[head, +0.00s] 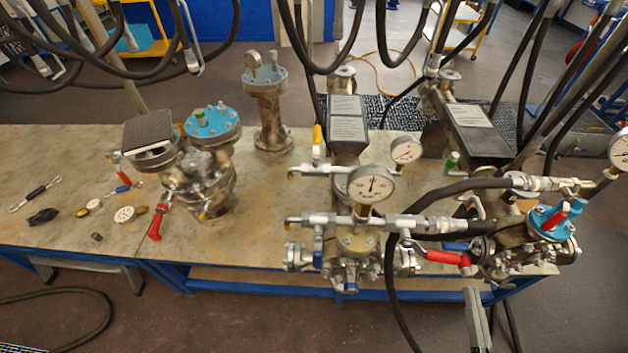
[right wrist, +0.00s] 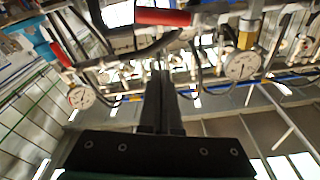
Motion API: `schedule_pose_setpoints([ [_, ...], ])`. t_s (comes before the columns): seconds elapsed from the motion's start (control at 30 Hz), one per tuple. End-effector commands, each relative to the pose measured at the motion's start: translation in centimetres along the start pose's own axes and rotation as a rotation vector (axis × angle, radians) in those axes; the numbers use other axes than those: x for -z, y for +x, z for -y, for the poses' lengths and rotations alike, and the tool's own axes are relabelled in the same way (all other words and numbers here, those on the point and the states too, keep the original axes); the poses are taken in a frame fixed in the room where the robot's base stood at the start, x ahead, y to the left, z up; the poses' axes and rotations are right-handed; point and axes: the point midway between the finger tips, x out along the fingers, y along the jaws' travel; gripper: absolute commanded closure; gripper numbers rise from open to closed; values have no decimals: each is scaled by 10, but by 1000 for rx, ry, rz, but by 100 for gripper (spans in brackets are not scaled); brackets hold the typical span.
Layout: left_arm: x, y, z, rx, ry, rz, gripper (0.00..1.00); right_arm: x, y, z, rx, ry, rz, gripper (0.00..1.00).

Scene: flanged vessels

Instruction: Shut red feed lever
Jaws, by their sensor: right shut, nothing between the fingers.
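A red lever (head: 447,257) sticks out sideways on the front of the right-hand flanged vessel (head: 505,262). A red lever (right wrist: 163,17) also shows large at the top of the right wrist view. My right gripper (head: 472,293) is below and slightly right of the front lever in the head view, apart from it. Its fingers (right wrist: 160,75) are together and empty, pointing toward the lever. Another red lever (head: 156,222) hangs down at the left vessel (head: 203,180). No label shows which lever is the feed lever. My left gripper is not in view.
A pressure gauge (head: 371,185) and pipework stand left of the right gripper. A black hose (head: 392,290) hangs down over the bench's front edge. A blue-topped valve (head: 550,220) is at the right. Small tools, including a wrench (head: 35,195), lie on the bench's left.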

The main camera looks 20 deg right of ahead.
Motion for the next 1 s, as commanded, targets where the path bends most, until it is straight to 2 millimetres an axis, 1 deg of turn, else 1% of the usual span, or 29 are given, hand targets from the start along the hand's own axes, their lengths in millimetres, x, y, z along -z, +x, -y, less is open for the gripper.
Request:
schedule_pose_setpoints([
  [0.23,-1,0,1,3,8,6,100,-1,0,0,-2,0,1,100],
  [0.37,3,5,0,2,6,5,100,1,7,0,-1,1,1,100],
  [0.47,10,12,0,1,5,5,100,4,21,1,0,0,-1,100],
  [0.6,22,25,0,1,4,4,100,6,50,2,0,0,-2,100],
  [0.83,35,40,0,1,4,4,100,4,100,2,1,0,0,100],
  [0.87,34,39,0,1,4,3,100,0,104,1,1,0,2,100],
  [0.9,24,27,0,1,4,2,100,-19,96,-2,2,1,6,100],
  [1.0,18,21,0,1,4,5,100,-31,91,-1,2,0,4,100],
])
